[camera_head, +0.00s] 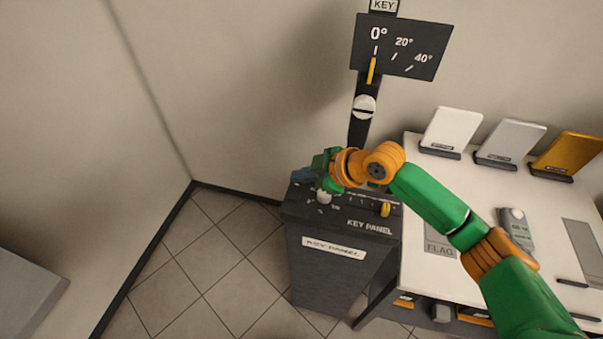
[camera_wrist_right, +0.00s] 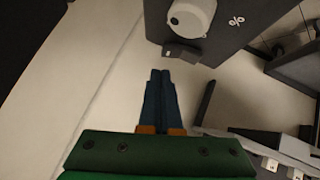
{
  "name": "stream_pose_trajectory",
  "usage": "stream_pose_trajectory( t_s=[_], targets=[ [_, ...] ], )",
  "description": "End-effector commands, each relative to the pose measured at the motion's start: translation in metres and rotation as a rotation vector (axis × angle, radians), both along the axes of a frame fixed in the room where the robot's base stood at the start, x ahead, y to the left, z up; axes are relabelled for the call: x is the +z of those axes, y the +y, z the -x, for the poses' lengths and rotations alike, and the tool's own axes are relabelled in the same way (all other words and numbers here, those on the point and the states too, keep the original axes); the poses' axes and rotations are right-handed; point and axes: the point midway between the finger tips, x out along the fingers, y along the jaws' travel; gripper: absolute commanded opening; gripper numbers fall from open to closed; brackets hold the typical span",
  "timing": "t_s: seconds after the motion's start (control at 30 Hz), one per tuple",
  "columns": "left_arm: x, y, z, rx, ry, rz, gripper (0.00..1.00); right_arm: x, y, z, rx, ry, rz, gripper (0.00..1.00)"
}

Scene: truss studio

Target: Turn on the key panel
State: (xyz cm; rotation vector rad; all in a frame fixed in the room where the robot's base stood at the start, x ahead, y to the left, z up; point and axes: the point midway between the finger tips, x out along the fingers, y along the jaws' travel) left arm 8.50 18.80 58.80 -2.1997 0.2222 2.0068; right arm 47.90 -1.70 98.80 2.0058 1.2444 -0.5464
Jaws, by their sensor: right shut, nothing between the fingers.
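The key panel (camera_head: 345,262) is a dark pedestal with a sloped control top and "KEY PANEL" lettering. A pale round knob (camera_head: 323,197) and a yellow knob (camera_head: 385,209) are on the top. My right gripper (camera_head: 301,174) is over the top's far left part; its blue fingers are shut and empty. In the right wrist view the fingers (camera_wrist_right: 160,76) point toward a small dark switch-like block (camera_wrist_right: 181,53) beside a pale round knob (camera_wrist_right: 191,16), apparently with a gap. My wrist hides part of the top. My left gripper is out of view.
A dark angle sign (camera_head: 400,48) with a yellow pointer at 0° stands on a post behind the panel. A white table (camera_head: 470,200) on the right holds three upright plates and a grey handheld device (camera_head: 516,230).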

Motion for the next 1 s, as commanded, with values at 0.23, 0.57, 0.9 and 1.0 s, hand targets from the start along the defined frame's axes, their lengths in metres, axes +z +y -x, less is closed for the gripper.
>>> stream_pose_trajectory(
  t_s=[0.23,0.57,0.9,1.0],
  targets=[
    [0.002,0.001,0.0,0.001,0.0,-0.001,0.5,-0.015,-0.002,-0.005,0.001,-0.001,0.0,0.0],
    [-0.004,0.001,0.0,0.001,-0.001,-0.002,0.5,-0.02,-0.003,-0.008,-0.004,0.026,-0.008,0.0],
    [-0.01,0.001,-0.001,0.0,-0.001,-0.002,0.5,-0.024,-0.004,-0.009,-0.004,0.12,-0.035,0.0],
    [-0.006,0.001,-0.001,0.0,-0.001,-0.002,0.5,-0.023,-0.004,-0.008,-0.003,0.12,-0.034,0.0]
  ],
)
